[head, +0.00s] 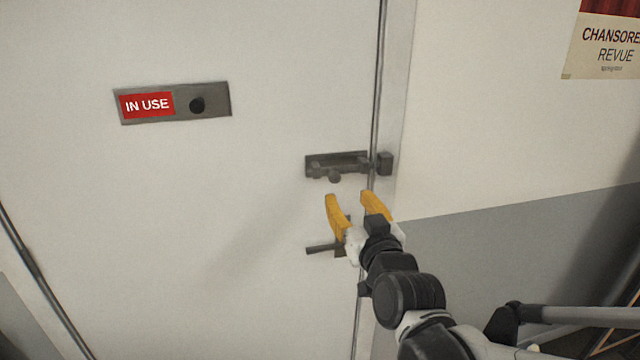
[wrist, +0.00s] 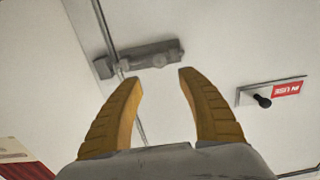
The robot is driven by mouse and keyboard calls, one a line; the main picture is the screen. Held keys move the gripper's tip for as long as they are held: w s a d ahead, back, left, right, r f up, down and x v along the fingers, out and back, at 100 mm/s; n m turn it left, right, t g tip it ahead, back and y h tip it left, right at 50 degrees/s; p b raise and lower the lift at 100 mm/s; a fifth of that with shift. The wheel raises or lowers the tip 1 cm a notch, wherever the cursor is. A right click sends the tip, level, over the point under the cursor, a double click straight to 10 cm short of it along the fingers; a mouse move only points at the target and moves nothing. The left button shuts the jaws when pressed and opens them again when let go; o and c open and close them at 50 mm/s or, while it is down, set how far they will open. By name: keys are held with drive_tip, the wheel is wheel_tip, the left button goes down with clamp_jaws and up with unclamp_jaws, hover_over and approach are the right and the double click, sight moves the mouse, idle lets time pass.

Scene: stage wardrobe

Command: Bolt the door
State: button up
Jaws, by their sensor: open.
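The white door (head: 200,220) stands closed against its frame as far as I can see. A dark grey slide bolt (head: 334,162) is mounted near the door's right edge, with a small round knob (head: 334,177) hanging below its plate. The keeper (head: 385,163) is on the frame, just across the gap. I cannot tell whether the rod is inside the keeper. My gripper (head: 349,197), with yellow fingers, is open and empty just below the bolt, apart from it. In the wrist view the bolt (wrist: 155,54) and keeper (wrist: 104,67) lie beyond the fingertips (wrist: 160,77).
A lever handle (head: 322,249) sits below the bolt, partly hidden by my gripper. A red "IN USE" sign (head: 147,105) on a metal plate with a black knob (head: 197,105) is at upper left. A poster (head: 606,45) hangs on the right wall.

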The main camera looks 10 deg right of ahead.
sight(336, 178)
drive_tip(key=w+b, duration=0.3)
drive_tip(key=w, duration=0.8)
drive_tip(key=shift+w, duration=0.1)
clamp_jaws()
